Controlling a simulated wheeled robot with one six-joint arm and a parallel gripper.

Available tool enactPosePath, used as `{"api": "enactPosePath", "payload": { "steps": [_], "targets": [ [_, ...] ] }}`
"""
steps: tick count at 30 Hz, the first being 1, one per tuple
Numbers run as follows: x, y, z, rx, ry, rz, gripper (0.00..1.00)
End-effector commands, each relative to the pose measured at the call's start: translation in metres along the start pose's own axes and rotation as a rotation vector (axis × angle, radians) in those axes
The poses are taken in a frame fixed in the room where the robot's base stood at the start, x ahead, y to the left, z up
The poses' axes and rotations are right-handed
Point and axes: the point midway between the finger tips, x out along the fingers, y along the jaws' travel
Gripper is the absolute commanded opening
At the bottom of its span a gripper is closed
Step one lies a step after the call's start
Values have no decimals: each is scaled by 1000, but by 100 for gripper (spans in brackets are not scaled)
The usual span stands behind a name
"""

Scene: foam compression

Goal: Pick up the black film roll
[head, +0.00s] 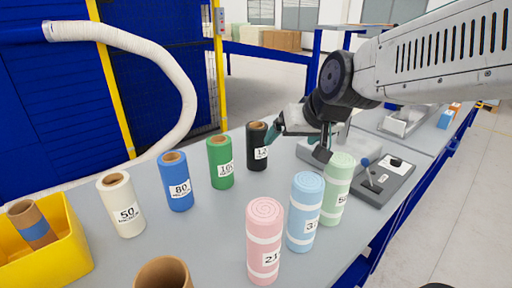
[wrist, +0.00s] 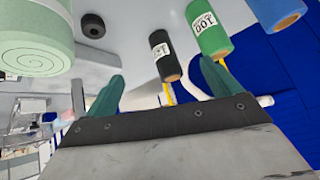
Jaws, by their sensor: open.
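The black film roll (head: 256,150) stands upright on the grey table, with a white label and a brown core at its top. It is at the far right end of a row of film rolls. My gripper (head: 298,145) is open and empty, just right of the black roll, with one teal finger close to it in the head view. In the wrist view, the black roll (wrist: 160,57) shows in the gap between the open fingers (wrist: 163,72), beyond their tips. I cannot tell whether the near finger touches it.
A green roll (head: 220,165) stands just left of the black one, then a blue roll (head: 178,185) and a white roll (head: 124,210). Pink (head: 264,245), light blue (head: 304,215) and pale green (head: 337,190) foam rolls stand in front. A yellow bin (head: 60,262) is at left.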

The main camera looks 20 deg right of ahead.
Motion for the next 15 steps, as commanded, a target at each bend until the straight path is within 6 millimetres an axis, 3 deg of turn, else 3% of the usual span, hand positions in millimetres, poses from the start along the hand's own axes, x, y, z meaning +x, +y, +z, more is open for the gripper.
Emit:
{"api": "enactPosePath", "payload": {
  "steps": [3,9,15],
  "targets": [
    [52,-21,-25,0,113,-33,90],
    [124,-36,-51,15,319,35,90],
    [163,-31,-54,7,452,167,90]
  ]
}}
